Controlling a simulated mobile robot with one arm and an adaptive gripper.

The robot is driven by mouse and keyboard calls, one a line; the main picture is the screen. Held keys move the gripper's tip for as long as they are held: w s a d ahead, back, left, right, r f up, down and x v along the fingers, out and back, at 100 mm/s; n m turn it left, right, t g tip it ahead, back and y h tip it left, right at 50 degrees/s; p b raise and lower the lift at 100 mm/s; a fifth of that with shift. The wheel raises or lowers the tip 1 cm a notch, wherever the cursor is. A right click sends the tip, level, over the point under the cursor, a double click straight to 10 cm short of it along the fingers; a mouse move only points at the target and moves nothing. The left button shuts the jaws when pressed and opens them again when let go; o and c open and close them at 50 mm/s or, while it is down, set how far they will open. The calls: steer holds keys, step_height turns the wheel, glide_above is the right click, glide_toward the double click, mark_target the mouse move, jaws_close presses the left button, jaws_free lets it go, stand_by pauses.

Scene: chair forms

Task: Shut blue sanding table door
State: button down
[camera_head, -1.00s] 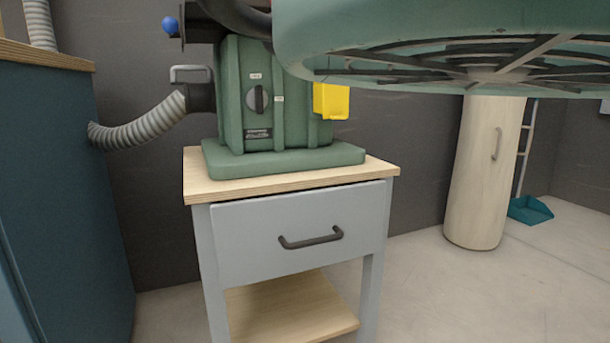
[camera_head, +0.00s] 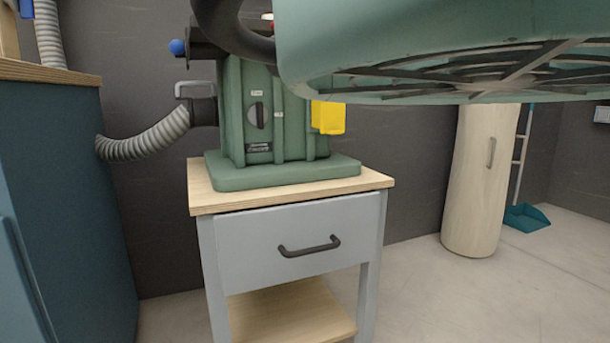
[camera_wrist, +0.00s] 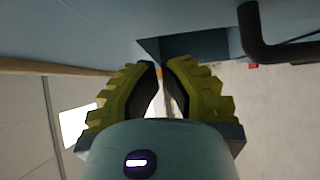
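The blue sanding table (camera_head: 75,200), a dark blue cabinet with a wooden top, stands at the left edge of the head view. A lighter blue panel edge (camera_head: 20,285), apparently its door, shows at the lower left; most of it is out of frame. In the wrist view, a blue panel (camera_wrist: 90,25) fills the top, with a dark bent handle (camera_wrist: 262,48) at the right. My gripper (camera_wrist: 162,64) has yellow-green fingers with tips almost together and nothing between them. It is close to the blue panel; contact cannot be told. The head view does not show my gripper.
A grey drawer stand (camera_head: 225,240) bearing a green machine (camera_head: 265,130) stands to the right of the cabinet. A grey hose (camera_head: 150,140) spans between them. A pale wooden cylinder (camera_head: 470,200) and a teal dustpan (camera_head: 525,217) stand farther right. Floor at the lower right is clear.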

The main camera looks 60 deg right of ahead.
steer(key=a+p+v, duration=0.2)
steer(key=p+v, duration=0.6)
steer(key=v, duration=0.2)
steer(key=shift+s, duration=0.65)
